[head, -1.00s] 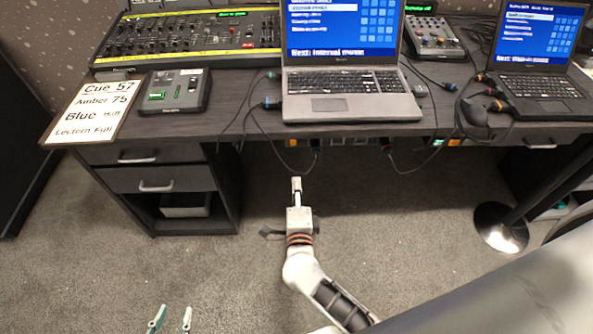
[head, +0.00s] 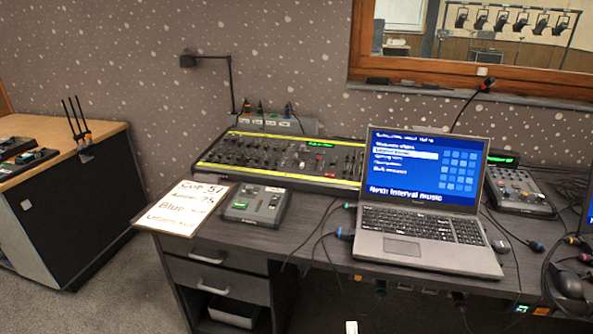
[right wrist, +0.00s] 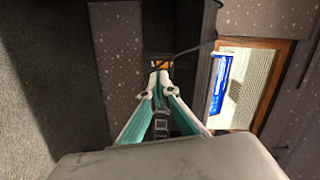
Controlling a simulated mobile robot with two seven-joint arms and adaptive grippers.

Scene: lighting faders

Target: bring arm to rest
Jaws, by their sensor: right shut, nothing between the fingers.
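My right gripper shows only as a pale tip (head: 351,327) at the bottom edge of the head view, in front of the desk. In the right wrist view its teal and white fingers (right wrist: 159,84) come together at the tips and are shut with nothing between them. My left gripper is out of the head view. The small fader box (head: 256,206) sits on the desk (head: 300,240), in front of the large lighting console (head: 285,160) with yellow edges. The gripper is apart from both.
A cue card (head: 185,210) lies at the desk's left end. An open laptop (head: 425,200) and a small mixer (head: 518,190) stand to the right. Cables hang over the desk's front edge.

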